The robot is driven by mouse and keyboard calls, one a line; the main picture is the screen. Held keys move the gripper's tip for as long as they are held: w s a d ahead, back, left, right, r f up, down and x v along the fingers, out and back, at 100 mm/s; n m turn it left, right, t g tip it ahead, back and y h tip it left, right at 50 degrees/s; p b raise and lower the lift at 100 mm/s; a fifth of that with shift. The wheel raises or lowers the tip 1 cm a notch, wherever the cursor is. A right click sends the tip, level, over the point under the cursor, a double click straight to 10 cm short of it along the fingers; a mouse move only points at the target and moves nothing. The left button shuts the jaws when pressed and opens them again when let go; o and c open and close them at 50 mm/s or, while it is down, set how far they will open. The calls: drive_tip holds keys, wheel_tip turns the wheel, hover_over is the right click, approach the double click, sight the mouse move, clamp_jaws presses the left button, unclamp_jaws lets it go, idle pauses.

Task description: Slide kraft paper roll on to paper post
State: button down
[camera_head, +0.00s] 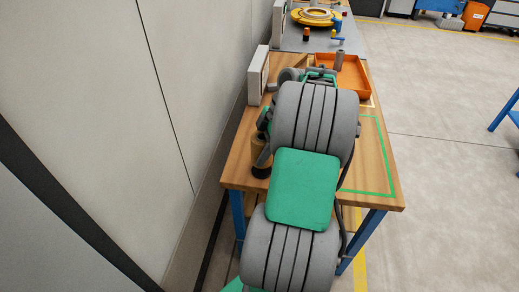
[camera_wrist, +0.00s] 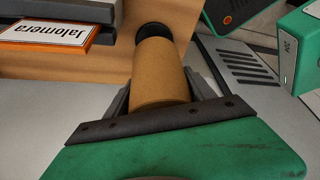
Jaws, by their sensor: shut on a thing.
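The kraft paper roll (camera_wrist: 160,78) is a brown cylinder held between the fingers of my gripper (camera_wrist: 160,92) in the wrist view. A round black piece (camera_wrist: 153,31) shows at the roll's far end, in front of the wooden table top. I cannot tell whether it is the paper post, its base or part of the roll. In the head view the roll (camera_head: 261,148) shows at the left edge of the table, with the dark piece at its lower end. My arm hides most of my gripper there. I cannot make out a separate paper post.
The wooden table (camera_head: 240,172) has a green taped outline (camera_head: 370,192) on its right. An orange tray (camera_head: 357,78) and a grey upright box (camera_head: 258,75) stand farther back. A wall runs close along the left. A labelled plate (camera_wrist: 45,32) shows in the wrist view.

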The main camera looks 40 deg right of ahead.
drive_tip(key=shift+f+b, duration=1.85)
drive_tip(key=shift+f, duration=0.25)
drive_tip(key=shift+c, duration=1.3)
unclamp_jaws()
drive_tip(key=shift+r, duration=0.1)
drive_tip(key=p+v, duration=0.3)
drive_tip(key=v, duration=0.5)
drive_tip(key=w+a+r+m+h+p, duration=0.1)
drive_tip(key=w+a+r+m+p, duration=0.2)
drive_tip(key=a, duration=0.6)
drive_tip(key=w+a+r+m+h+p, duration=0.1)
drive_tip(key=w+a+r+m+p, duration=0.1)
drive_tip(key=a+r, duration=0.5)
drive_tip(key=s+a+m+h+p, duration=0.1)
drive_tip(key=s+a+m, duration=0.2)
drive_tip(key=a, duration=0.4)
drive_tip(key=s+a+f+m+h+p, duration=0.1)
drive_tip(key=s+a+m+p, duration=0.1)
drive_tip(key=s+a, duration=0.4)
drive_tip(key=shift+a+m+t, duration=0.4)
drive_tip(key=shift+a+m, duration=0.05)
drive_tip(key=shift+m, duration=0.45)
